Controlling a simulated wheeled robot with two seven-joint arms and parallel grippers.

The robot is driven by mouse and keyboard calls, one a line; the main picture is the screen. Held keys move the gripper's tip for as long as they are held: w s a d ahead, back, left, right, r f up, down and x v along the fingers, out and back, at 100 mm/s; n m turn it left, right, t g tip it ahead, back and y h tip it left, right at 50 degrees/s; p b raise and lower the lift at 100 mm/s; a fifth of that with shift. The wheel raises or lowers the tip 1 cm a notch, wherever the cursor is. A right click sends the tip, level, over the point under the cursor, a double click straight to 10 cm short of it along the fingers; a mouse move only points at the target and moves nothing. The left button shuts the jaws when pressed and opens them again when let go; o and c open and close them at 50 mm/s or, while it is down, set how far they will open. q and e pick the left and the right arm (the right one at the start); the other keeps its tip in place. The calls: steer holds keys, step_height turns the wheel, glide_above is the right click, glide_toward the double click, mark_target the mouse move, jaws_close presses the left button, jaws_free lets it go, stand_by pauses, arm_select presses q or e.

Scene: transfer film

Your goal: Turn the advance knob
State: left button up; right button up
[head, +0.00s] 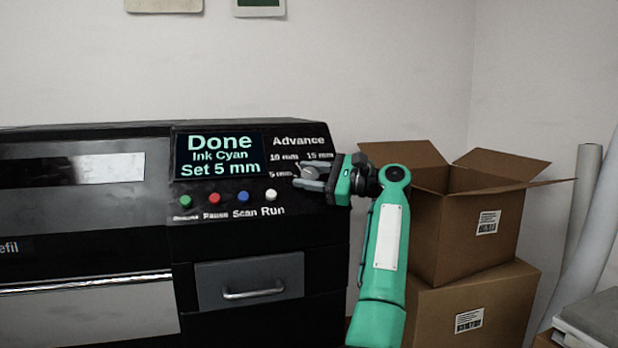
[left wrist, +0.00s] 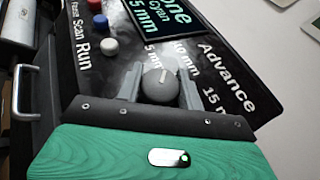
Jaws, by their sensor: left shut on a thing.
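The advance knob (left wrist: 159,88) is round and grey with a pale pointer line. In the left wrist view the line points up the picture, roughly between the 5 mm and 10 mm labels. My left gripper (head: 308,178) is at the panel's right part, its grey fingers on either side of the knob and shut on it. In the head view the fingers largely hide the knob. The display (head: 219,154) reads Done, Ink Cyan, Set 5 mm. My right gripper is not in view.
Green, red, blue and white buttons (head: 271,195) sit below the display. A grey drawer (head: 249,280) with a bar handle is under them. Stacked cardboard boxes (head: 468,225) stand right of the machine, close to my arm. Pale rolls (head: 588,190) lean at the far right.

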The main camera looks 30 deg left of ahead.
arm_select(q)
steer(key=shift+n+g+h, duration=0.7)
steer(key=shift+n, duration=0.2)
steer(key=shift+n+g+h+p, duration=0.3)
steer(key=shift+p, duration=0.05)
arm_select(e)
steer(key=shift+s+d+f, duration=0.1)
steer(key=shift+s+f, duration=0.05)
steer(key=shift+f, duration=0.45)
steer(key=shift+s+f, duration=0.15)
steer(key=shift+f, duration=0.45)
arm_select(q)
steer(key=o, duration=1)
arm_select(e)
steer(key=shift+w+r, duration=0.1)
